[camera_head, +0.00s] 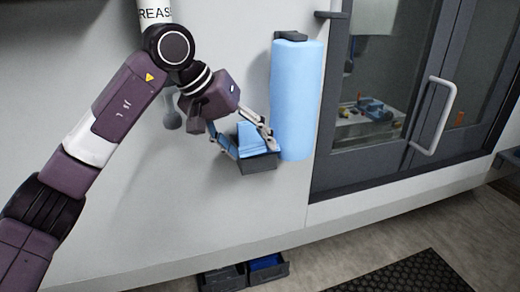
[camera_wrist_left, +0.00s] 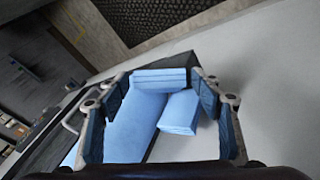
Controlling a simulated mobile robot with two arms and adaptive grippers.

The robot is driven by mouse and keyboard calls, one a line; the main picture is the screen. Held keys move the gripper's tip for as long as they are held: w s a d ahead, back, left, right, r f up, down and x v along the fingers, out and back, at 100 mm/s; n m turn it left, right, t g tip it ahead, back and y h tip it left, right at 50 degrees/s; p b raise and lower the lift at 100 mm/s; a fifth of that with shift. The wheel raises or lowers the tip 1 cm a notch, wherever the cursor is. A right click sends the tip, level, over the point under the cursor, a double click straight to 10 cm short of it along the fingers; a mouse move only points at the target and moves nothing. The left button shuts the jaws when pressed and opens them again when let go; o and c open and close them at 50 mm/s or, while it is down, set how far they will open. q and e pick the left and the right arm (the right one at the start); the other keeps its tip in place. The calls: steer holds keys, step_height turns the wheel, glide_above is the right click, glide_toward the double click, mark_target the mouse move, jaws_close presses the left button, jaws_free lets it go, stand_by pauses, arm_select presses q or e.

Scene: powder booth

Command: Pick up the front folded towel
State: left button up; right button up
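Light blue folded towels (camera_head: 250,137) sit in a small dark bin (camera_head: 258,165) on the machine's front. In the left wrist view two folded stacks show: the front one (camera_wrist_left: 160,79) lies toward the bin's outer edge, and another (camera_wrist_left: 180,112) lies behind it. My left gripper (camera_head: 252,146) is at the bin, with its fingers spread. In the left wrist view the left gripper (camera_wrist_left: 160,88) is open, one finger on each side of the front towel, with gaps visible. I cannot tell how deep the fingertips reach. My right gripper is not in view.
A tall light blue roll (camera_head: 297,100) hangs right beside the bin under a dark bracket. A glazed door with a white handle (camera_head: 433,115) is farther right. Small bins (camera_head: 267,268) stand on the floor below, and a black mat (camera_head: 410,275) lies at the lower right.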

arm_select(q)
steer(key=c, duration=0.5)
steer(key=shift+s+r+b, duration=0.15)
steer(key=shift+r+b, duration=0.15)
steer(key=shift+b, duration=0.4)
step_height(320, 180, up, 6)
steer(key=b, duration=0.2)
steer(key=s+d+b, duration=0.3)
steer(key=s, duration=0.6)
steer(key=s+d+b, duration=0.3)
steer(key=s+b, duration=0.1)
steer(key=s, duration=0.5)
steer(key=shift+s+r, duration=0.2)
steer(key=shift+s, duration=0.15)
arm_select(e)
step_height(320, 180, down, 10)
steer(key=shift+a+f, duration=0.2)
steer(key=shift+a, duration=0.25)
arm_select(q)
steer(key=shift+d, duration=0.1)
